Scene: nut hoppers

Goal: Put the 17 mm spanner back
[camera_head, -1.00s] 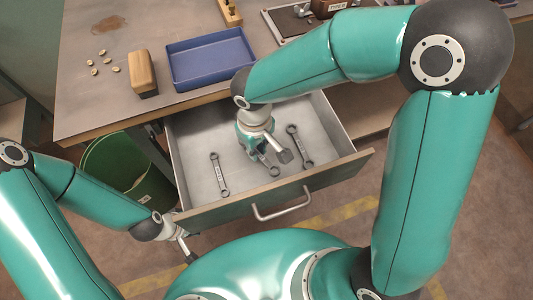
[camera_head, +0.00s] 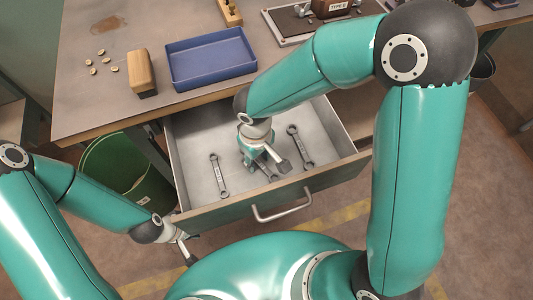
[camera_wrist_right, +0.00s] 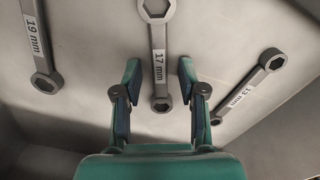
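The 17 mm spanner (camera_wrist_right: 159,60) lies on the floor of the open drawer (camera_head: 194,195), its label readable in the right wrist view. My right gripper (camera_wrist_right: 159,72) is open, with one finger on each side of the spanner's shaft and a gap on both sides. In the head view my right gripper (camera_head: 268,160) is low inside the drawer and hides most of this spanner (camera_head: 266,172). My left gripper (camera_head: 187,250) is at the drawer's front left, outside it; its fingers are too small to judge.
A 19 mm spanner (camera_wrist_right: 37,45) and a 13 mm spanner (camera_wrist_right: 249,86) lie on either side in the drawer. A green bin (camera_head: 125,170) stands left of the drawer.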

